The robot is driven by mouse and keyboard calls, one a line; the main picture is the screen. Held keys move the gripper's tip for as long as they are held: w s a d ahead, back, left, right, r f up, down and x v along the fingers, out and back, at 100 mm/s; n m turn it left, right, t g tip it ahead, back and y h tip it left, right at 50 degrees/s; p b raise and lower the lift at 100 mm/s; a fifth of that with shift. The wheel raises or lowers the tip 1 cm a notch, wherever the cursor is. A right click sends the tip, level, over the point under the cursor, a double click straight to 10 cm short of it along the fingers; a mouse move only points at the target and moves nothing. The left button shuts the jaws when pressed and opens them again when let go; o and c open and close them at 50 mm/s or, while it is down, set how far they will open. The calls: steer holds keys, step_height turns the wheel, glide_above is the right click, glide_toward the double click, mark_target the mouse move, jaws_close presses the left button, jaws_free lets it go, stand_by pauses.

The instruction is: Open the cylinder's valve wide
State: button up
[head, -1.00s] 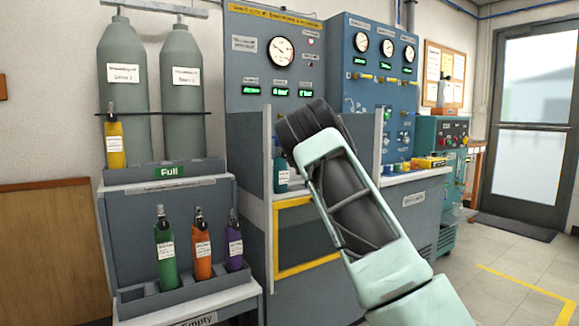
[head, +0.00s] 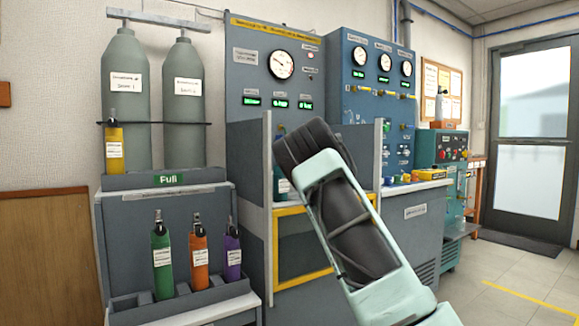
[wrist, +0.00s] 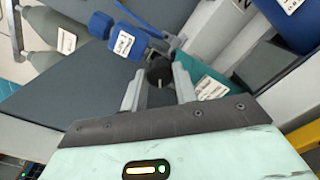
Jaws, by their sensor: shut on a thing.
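The teal cylinder (wrist: 208,88) with a white label shows in the wrist view, just right of my fingers. Its black valve knob (wrist: 159,72) sits between the two grey fingers of my gripper (wrist: 159,83), which is shut on it. In the head view part of a teal cylinder (head: 281,183) shows in the grey bench bay, left of my arm. My arm hides the gripper and the knob there. How far the valve is turned cannot be told.
A rack (head: 120,255) at left holds green, orange and purple cylinders below, with a yellow one above. Grey bay walls (head: 267,200) stand close to my arm. In the wrist view a blue labelled body (wrist: 130,41) lies near the fingers. Floor at right is clear.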

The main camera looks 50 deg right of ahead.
steer(key=shift+f, duration=0.1)
steer(key=o, duration=1)
steer(key=shift+s, duration=0.1)
steer(key=p+v, duration=0.1)
steer(key=v, duration=1.6)
steer(key=shift+s+a, duration=0.1)
